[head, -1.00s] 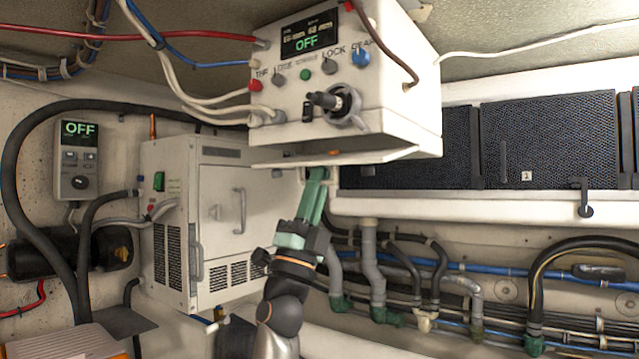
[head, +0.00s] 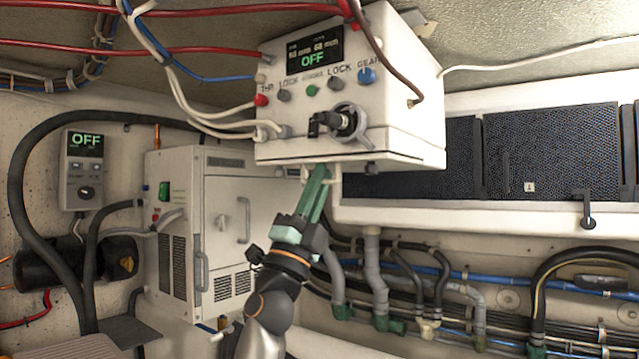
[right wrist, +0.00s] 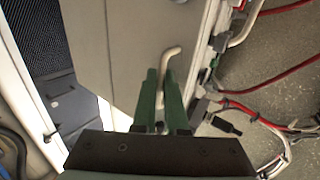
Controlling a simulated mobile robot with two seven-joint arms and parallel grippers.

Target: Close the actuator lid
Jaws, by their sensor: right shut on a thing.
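The white actuator box (head: 400,125) hangs at the top middle in the head view, with a display reading OFF. Its lid (right wrist: 95,45) shows as a pale flat panel in the right wrist view. In the head view no open gap shows under the box, and the lid lies up against its underside. My right gripper (head: 318,175) reaches up from below to the box's bottom edge. Its green fingers (right wrist: 161,85) are shut on the lid's pale bent handle (right wrist: 171,55). The fingers hide part of the handle. My left gripper is not in view.
A white cabinet (head: 185,225) with a grey handle stands left of my right arm. Dark mesh panels (head: 550,150) sit at the right above a white ledge. Pipes and hoses (head: 375,270) run below. Red, blue and white cables pass beside the box.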

